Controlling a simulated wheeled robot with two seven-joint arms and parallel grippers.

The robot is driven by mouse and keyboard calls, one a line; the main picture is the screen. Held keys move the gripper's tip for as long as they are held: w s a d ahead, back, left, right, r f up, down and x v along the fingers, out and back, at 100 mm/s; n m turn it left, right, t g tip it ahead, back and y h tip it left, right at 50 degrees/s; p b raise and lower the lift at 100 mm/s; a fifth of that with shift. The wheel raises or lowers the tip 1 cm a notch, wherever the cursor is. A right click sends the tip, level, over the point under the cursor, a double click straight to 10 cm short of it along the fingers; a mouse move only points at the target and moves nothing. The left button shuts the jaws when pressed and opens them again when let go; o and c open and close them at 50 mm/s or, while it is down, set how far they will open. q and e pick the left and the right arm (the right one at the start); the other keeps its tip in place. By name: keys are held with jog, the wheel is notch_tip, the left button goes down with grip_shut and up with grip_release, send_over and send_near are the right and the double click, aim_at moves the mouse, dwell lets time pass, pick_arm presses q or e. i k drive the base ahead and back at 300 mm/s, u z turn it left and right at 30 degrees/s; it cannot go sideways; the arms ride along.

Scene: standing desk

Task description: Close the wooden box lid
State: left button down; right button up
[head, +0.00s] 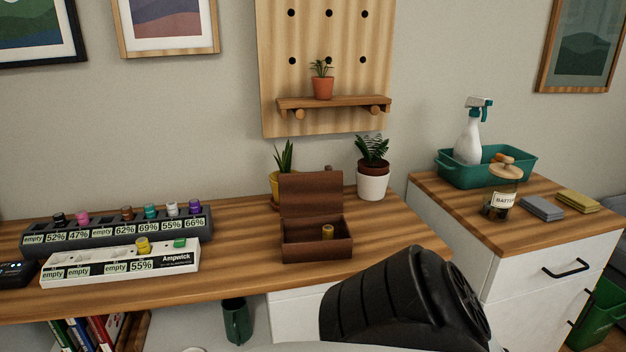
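The dark brown wooden box (317,247) sits on the desk near the middle of the head view. Its lid (311,195) stands open, upright at the back of the box. A small yellowish cylinder (327,232) is inside the box, toward the right. Neither of my grippers is in view. A black, ribbed part of my own arm shows at the bottom, in front of the desk edge and apart from the box.
A yellow-potted plant (275,190) and a white-potted plant (373,180) stand behind the box. A grey battery rack (110,233) and a white Ampwick charger (120,265) lie to the left. The desk (235,275) is clear in front of the box.

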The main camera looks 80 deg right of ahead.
aim_at(300, 194)
jog(key=z, duration=1.65)
